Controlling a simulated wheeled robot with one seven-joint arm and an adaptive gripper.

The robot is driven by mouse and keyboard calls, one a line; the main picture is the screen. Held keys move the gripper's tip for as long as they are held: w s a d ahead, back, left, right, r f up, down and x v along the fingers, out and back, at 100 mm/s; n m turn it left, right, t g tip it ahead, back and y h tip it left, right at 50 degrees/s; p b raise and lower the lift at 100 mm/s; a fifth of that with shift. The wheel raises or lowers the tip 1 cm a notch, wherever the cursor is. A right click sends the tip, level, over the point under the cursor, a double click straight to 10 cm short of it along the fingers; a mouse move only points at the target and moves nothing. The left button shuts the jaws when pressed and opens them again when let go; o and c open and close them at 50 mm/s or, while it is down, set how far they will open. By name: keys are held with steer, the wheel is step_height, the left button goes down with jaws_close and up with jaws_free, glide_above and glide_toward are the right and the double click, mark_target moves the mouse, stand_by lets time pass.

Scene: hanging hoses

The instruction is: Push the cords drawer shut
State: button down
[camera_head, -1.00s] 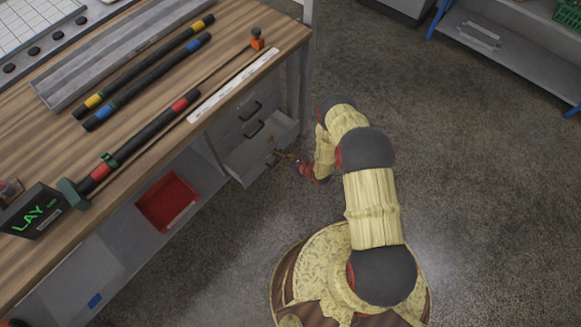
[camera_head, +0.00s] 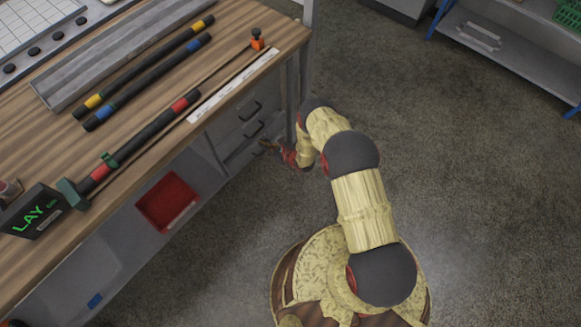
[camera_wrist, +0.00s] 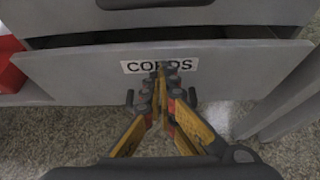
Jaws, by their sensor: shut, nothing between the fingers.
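The cords drawer (camera_head: 243,159) is the lowest grey drawer under the bench. Its front, with the "CORDS" label, fills the upper middle of the wrist view (camera_wrist: 75,78). A narrow dark gap shows above the front, so the drawer stands slightly open. My gripper (camera_wrist: 163,72) is shut and empty, its fingertips at the label and seemingly against the drawer front. In the head view my gripper (camera_head: 270,146) is at the drawer's right part. Its fingers cover part of the label.
Drawers with dark handles (camera_head: 254,130) sit above the cords drawer. A bench leg (camera_head: 292,95) stands close to the right of the drawers. A red bin (camera_head: 167,201) is on the lower shelf to the left. The floor around my base is clear.

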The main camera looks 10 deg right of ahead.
steer(key=w+a, duration=0.2)
steer(key=shift+w, duration=0.3)
steer(key=p, duration=0.2)
glide_toward(258, 141)
step_height(258, 141, down, 4)
steer(key=shift+s+d+f, duration=0.2)
steer(key=shift+s+d, duration=0.25)
steer(key=shift+d, duration=0.05)
